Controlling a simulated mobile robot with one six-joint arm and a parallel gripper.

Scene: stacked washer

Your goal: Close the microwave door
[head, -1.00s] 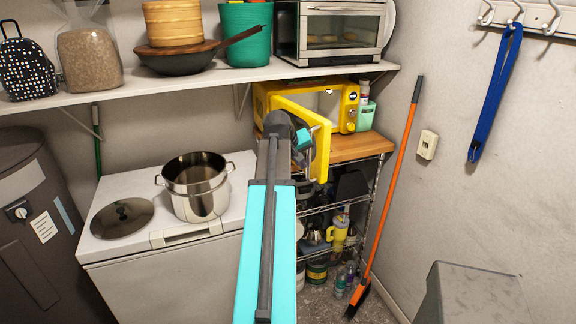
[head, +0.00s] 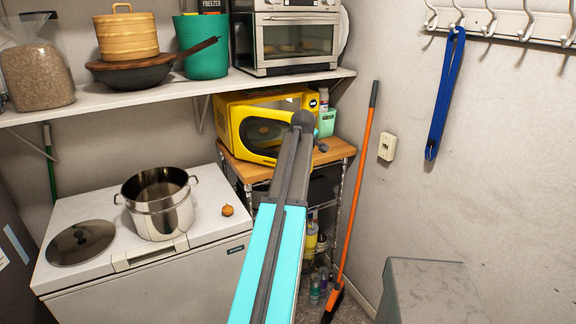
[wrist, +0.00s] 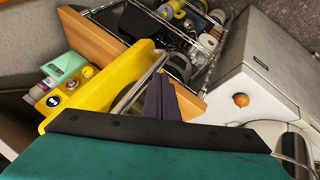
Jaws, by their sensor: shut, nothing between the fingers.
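The yellow microwave (head: 222,108) stands on the wooden top of a wire rack. Its door (head: 240,137), yellow with a dark window, stands close to the front and looks ajar; the exact gap is hard to tell. My arm covers its right part. My gripper (head: 320,147) is mostly hidden behind the arm's end, at the microwave's right front. In the wrist view my dark fingers (wrist: 163,98) are shut and empty beside the silver door handle (wrist: 138,88); I cannot tell whether they touch it.
A mint container (head: 326,122) stands right of the microwave. A shelf (head: 130,103) with a toaster oven (head: 295,40) hangs above. An orange-handled broom (head: 358,190) leans at the right. A steel pot (head: 160,212) and an orange fruit (head: 227,211) sit on the white freezer.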

